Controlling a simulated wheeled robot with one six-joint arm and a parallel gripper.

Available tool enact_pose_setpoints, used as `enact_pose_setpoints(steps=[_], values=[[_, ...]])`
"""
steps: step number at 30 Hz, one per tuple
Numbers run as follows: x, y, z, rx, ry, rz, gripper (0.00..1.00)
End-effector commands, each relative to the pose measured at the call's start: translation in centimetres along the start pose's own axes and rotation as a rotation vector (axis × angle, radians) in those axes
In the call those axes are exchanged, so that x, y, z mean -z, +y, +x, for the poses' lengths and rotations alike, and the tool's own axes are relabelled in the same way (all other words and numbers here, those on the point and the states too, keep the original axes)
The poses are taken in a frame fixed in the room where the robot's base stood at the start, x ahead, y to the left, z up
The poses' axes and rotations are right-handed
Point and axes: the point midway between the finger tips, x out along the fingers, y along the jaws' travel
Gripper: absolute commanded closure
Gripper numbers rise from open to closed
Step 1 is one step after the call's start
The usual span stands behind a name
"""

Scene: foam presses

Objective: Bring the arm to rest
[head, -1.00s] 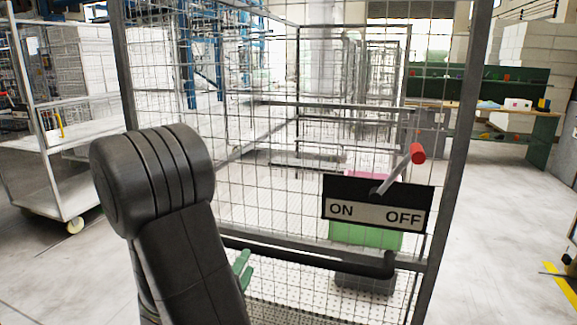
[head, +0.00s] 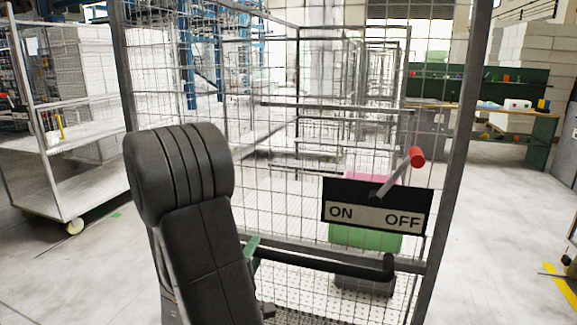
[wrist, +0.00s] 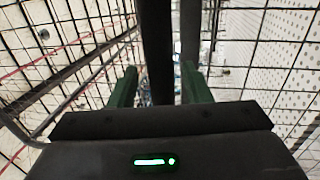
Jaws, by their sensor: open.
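My arm stands as a thick black link in front of the wire mesh cage (head: 468,100) in the head view. My gripper (wrist: 160,76) is open in the wrist view, with its two green fingers apart and mesh around them. A dark post shows beyond the gap between the fingers, and I see nothing held. In the head view only a small green part of my gripper (head: 252,246) shows beside the arm; the rest is hidden.
An ON/OFF sign (head: 376,206) with a red-tipped lever (head: 417,157) leaning toward OFF is on the cage front. A black bar (head: 330,266) runs low across it. A white shelf cart (head: 60,200) stands left. The floor at right is mostly clear.

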Motion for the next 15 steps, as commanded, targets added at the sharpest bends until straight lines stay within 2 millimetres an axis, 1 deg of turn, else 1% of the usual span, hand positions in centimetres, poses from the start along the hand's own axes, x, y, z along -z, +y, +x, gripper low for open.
enact_pose_setpoints(steps=[4, 8, 15], values=[[0.1, -0.1, -0.6, 0.001, 0.002, 0.001, 0.56], [0.1, -0.1, -1.7, 0.000, 0.003, 0.001, 0.56], [0.2, -0.1, -4.7, 0.000, 0.005, 0.002, 0.56]])
